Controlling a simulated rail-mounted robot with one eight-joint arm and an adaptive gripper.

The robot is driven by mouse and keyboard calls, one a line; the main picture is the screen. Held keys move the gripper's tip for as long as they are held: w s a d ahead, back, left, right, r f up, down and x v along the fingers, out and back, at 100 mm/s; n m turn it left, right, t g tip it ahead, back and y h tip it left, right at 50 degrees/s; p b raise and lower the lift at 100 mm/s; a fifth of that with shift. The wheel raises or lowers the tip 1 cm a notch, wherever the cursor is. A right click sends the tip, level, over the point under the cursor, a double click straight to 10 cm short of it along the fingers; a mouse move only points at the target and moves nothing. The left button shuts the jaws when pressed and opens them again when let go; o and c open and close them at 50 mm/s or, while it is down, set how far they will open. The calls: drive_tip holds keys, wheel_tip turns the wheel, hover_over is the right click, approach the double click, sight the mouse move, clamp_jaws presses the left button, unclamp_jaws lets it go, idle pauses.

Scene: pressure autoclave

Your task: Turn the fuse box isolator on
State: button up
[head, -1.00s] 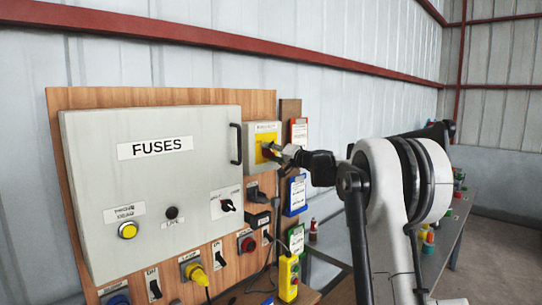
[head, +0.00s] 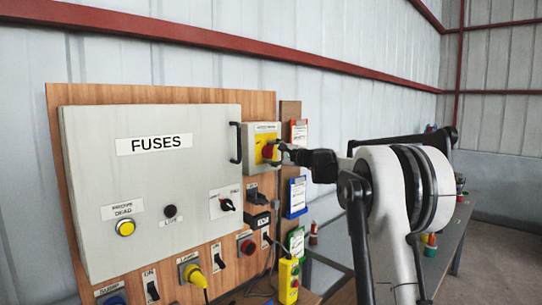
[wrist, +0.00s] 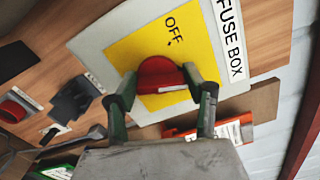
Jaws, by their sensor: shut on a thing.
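The fuse box isolator is a grey box with a yellow plate (head: 262,137) to the right of the fuse cabinet. Its round red knob (wrist: 160,72) sits on the yellow plate (wrist: 126,48) in the wrist view, where OFF and FUSE BOX labels show tilted. A white mark shows on the knob. My gripper (wrist: 160,84) has one finger on each side of the knob and is shut on it. In the head view my gripper (head: 278,151) reaches the knob from the right, and part of the knob (head: 268,151) shows beside it. The ON label is not visible.
The grey FUSES cabinet (head: 155,200) with a black handle (head: 236,143) stands close left of the isolator. Switches, buttons and a yellow pendant (head: 288,280) are below. Hanging cards (head: 298,133) are to the right. A bench (head: 440,235) stands behind my arm.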

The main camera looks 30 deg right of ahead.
drive_tip(key=m, duration=0.5)
drive_tip(key=shift+d+r+b, duration=0.15)
drive_tip(key=shift+b, duration=0.2)
drive_tip(key=shift+w+m, duration=0.1)
drive_tip(key=shift+m, duration=0.3)
drive_tip(key=o, duration=1.1)
drive_tip(key=shift+d, duration=0.1)
drive_tip(key=v, duration=1.2)
